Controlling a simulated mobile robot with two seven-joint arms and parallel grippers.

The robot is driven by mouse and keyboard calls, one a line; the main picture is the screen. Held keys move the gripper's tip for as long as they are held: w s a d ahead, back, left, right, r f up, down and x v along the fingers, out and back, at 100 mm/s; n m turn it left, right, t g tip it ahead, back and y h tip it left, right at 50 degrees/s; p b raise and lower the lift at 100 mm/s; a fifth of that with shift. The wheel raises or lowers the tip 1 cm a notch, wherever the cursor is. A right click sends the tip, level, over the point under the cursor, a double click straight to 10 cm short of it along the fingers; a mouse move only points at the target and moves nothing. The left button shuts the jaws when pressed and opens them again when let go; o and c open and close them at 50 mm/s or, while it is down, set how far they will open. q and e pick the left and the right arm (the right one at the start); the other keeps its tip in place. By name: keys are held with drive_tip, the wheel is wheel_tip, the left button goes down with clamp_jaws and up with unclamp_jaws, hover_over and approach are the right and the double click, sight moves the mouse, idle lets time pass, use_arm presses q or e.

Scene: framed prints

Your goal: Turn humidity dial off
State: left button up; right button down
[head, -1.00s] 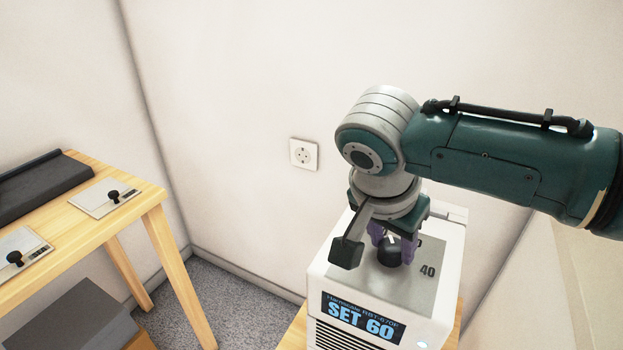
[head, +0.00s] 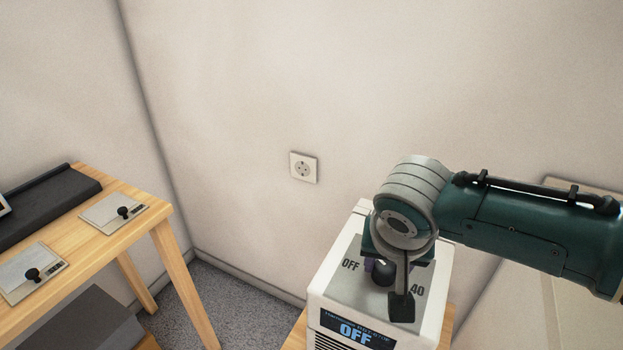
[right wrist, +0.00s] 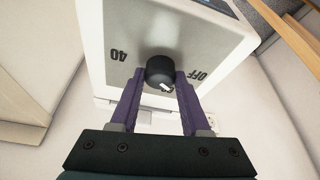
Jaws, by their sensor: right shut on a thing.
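The white humidity unit (head: 432,318) stands on a wooden stand at the lower right of the head view. Its front display (head: 357,329) reads OFF. The black dial (right wrist: 161,71) sits on the unit's grey top panel, between the marks OFF and 40; a white mark on the dial points toward the OFF side in the right wrist view. My right gripper (right wrist: 161,84) is shut on the dial, one purple finger on each side. In the head view, my right wrist partly hides the dial (head: 383,273). My left gripper is not in view.
A wall socket (head: 303,168) is behind. The wall (head: 230,90) is close behind the unit.

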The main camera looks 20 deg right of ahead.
drive_tip(key=n, duration=0.1)
drive_tip(key=n+y+p, duration=0.1)
drive_tip(key=n, duration=0.1)
drive_tip(key=shift+s+d+n+t+p, duration=0.1)
drive_tip(key=shift+d+n+t+p, duration=0.05)
drive_tip(key=shift+n+t+p, duration=0.15)
drive_tip(key=shift+n+y, duration=0.7)
drive_tip(key=shift+n, duration=0.7)
drive_tip(key=shift+c, duration=1.8)
unclamp_jaws()
drive_tip(key=shift+p, duration=0.35)
